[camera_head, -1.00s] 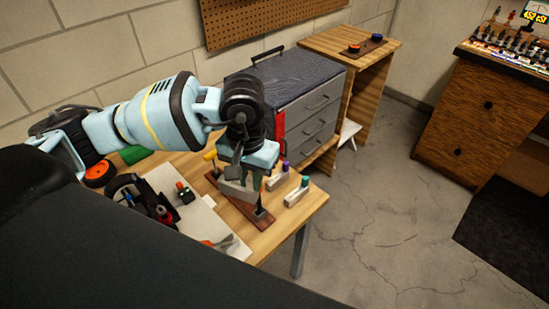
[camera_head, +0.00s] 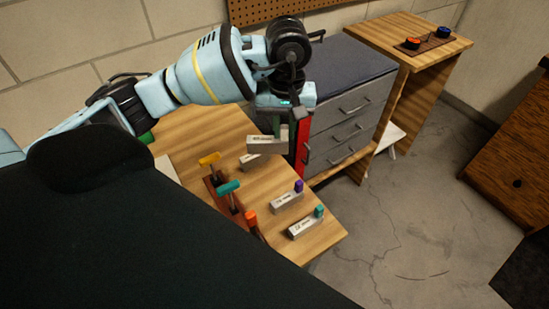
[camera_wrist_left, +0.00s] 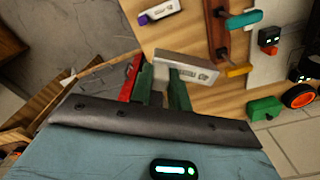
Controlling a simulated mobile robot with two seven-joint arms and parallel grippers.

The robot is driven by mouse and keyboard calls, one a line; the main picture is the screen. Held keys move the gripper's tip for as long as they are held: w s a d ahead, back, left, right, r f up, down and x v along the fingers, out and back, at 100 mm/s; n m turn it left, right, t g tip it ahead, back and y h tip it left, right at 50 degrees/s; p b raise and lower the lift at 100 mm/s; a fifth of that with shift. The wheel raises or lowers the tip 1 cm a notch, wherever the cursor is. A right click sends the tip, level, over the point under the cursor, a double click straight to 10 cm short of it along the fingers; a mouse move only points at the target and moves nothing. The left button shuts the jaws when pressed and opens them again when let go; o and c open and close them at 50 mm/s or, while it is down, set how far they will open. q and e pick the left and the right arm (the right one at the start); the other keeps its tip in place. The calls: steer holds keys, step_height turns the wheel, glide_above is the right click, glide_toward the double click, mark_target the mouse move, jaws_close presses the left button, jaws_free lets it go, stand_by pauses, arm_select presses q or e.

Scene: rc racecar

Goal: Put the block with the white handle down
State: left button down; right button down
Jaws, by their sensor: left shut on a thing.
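My left gripper (camera_head: 275,127) points down over the wooden table (camera_head: 325,238) near its back edge. It is shut on the grey block (camera_head: 267,146), which hangs roughly level; the fingers hide most of its handle. In the left wrist view the block (camera_wrist_left: 187,68) sits at the tips of the green fingers (camera_wrist_left: 164,85). Another grey block (camera_head: 249,161) shows partly below and behind it, its top hidden. Whether the held block touches anything is unclear. My right gripper is not in view.
A purple-handled block (camera_head: 287,201) and a teal-handled block (camera_head: 305,226) stand to the front right. A brown rack (camera_head: 214,195) with yellow, teal and orange handled tools is to the left. A drawer chest (camera_head: 345,120) with a red side stands close right of the gripper.

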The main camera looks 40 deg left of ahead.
arm_select(q)
step_height(320, 180, down, 7)
steer(key=w+a+n+b, duration=0.1)
steer(key=w+n+b, duration=0.1)
steer(key=w, duration=0.1)
steer(key=shift+a+r+b, duration=0.2)
steer(key=shift+a+b, duration=0.1)
steer(key=shift+a, duration=0.05)
steer(key=shift+f, duration=0.1)
step_height(320, 180, down, 10)
steer(key=shift+r, duration=0.1)
steer(key=c, duration=1.3)
jaws_free()
